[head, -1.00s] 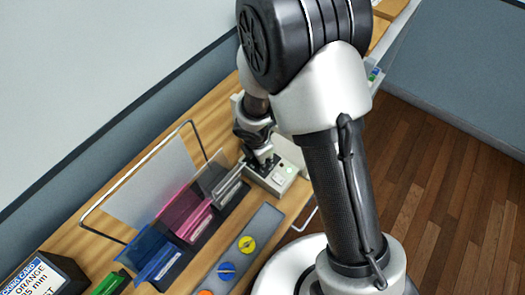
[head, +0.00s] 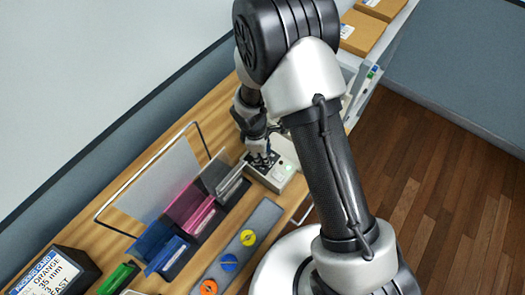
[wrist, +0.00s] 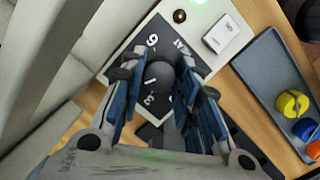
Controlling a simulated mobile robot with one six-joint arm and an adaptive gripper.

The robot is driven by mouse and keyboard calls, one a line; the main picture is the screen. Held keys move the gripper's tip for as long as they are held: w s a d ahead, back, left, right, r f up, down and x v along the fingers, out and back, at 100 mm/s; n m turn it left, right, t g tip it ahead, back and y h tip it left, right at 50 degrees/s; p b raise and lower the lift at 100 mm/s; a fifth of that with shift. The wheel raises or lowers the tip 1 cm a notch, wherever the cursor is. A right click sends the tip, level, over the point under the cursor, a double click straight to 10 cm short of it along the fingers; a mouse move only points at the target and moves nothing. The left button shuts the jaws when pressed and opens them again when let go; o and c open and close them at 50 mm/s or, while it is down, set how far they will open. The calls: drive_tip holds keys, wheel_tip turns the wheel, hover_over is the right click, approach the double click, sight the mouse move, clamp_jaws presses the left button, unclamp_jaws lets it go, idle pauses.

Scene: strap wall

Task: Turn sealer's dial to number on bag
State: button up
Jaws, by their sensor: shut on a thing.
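The sealer (head: 283,172) is a pale box with a black dial plate and a green light, on the wooden bench behind my arm. In the wrist view its black plate (wrist: 130,58) carries white numerals, among them a 3 and one that reads as 6 or 9. The round dark dial (wrist: 160,76) shows a white mark. My gripper (wrist: 166,84) is shut on the dial, with blue-sided fingers either side of it. In the head view my gripper (head: 261,158) is over the sealer. I cannot read a number on any bag.
A rack left of the sealer holds blue (head: 158,247), pink (head: 192,208) and greyish (head: 222,178) sheet-like items. A grey tray (head: 265,215) holds yellow, blue and orange round pieces. A packing card (head: 52,272) reads orange, 35 mm, east. Cartons (head: 364,32) stand at the back right.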

idle(0.5)
drive_tip(key=o, duration=1)
drive_tip(key=shift+o, duration=0.2)
